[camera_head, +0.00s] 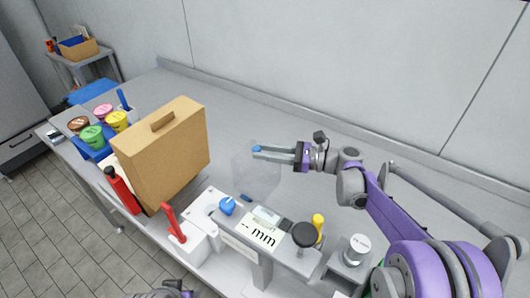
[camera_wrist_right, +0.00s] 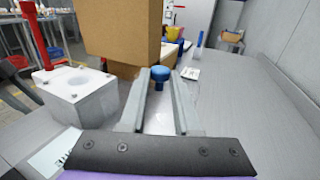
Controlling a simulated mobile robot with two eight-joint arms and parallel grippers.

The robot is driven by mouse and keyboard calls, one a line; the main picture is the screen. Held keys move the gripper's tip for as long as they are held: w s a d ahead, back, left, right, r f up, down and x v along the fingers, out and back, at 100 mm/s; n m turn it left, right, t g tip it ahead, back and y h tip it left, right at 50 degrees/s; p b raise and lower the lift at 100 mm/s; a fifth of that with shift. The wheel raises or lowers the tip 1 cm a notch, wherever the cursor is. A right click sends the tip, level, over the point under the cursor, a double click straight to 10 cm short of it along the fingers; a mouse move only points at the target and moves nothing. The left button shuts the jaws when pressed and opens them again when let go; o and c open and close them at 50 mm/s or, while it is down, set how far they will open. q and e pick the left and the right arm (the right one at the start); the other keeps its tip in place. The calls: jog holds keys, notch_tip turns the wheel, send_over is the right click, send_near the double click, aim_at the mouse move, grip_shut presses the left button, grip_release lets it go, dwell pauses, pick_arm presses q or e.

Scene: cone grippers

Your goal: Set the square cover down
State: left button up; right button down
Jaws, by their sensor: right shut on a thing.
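The square cover (camera_head: 262,178) is a clear, see-through box with a blue knob (camera_head: 257,149) on top. It is upright over the grey bench, left of the right arm. My right gripper (camera_head: 270,153) is shut on the blue knob. In the right wrist view, the knob (camera_wrist_right: 161,76) sits between the fingertips. The cover's walls are faint, and I cannot tell whether its bottom edge touches the bench. A small dark part of mine, possibly the left gripper, shows at the bottom edge of the head view; its fingers cannot be made out.
A brown case (camera_head: 165,155) stands to the left. The bench behind the cover (camera_head: 235,115) is clear.

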jog(key=shift+f, duration=0.1)
jog(key=shift+f, duration=0.15)
jog(key=c, duration=0.6)
grip_release()
jog(key=shift+d+r, duration=0.1)
jog(key=shift+r, duration=0.2)
jog(key=v, duration=1.1)
jog(key=shift+s+d+f+b, duration=0.1)
jog(key=shift+s+d+b, duration=0.1)
jog(key=shift+d+b, duration=0.15)
